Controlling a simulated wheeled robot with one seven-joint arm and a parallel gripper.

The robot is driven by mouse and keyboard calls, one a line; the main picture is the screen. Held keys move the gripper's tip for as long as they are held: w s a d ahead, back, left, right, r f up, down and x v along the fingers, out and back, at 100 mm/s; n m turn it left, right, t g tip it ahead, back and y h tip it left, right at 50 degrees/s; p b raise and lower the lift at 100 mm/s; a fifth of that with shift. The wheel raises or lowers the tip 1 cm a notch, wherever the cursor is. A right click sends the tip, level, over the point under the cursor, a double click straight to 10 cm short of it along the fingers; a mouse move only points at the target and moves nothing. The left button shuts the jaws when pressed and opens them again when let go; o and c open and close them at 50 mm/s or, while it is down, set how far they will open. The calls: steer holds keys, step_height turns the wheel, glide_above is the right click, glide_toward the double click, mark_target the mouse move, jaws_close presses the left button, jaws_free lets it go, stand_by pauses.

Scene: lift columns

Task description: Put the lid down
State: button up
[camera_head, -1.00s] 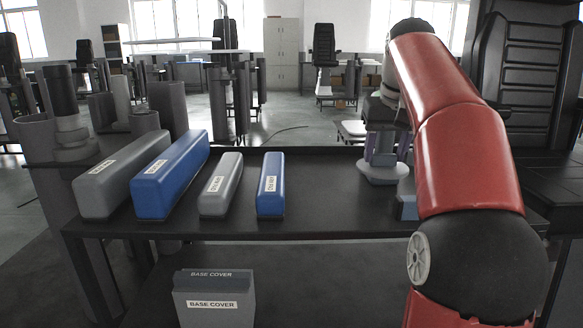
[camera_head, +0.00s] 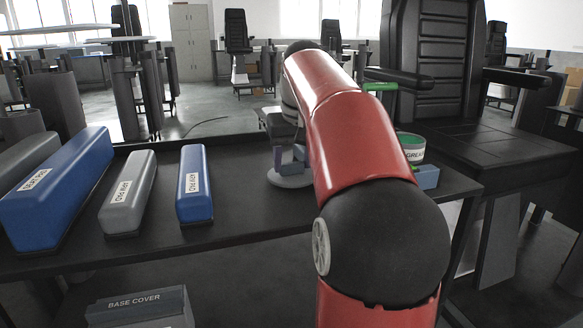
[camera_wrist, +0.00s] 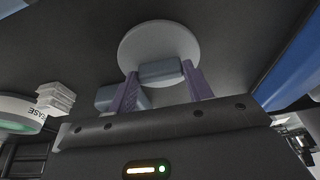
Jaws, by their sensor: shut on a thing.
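The lid (camera_head: 288,181) is a round grey disc with a blue-grey block handle. In the head view it is low over the black workbench, partly behind my red arm. In the wrist view the lid (camera_wrist: 152,40) is beyond my fingertips. My gripper (camera_wrist: 162,76) is shut on the handle, with a purple finger on each side. I cannot tell whether the disc touches the bench top.
Blue and grey pads (camera_head: 194,185) lie on the workbench (camera_head: 240,217) to the left. A blue block (camera_head: 427,177) is by the tub. A BASE COVER box (camera_head: 140,308) is below the bench. A black chair (camera_head: 430,65) stands behind right. Bare bench lies around the lid.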

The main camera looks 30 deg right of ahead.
steer(key=shift+f, duration=0.4)
steer(key=shift+f, duration=0.15)
steer(key=o, duration=1)
steer(key=shift+c, duration=0.2)
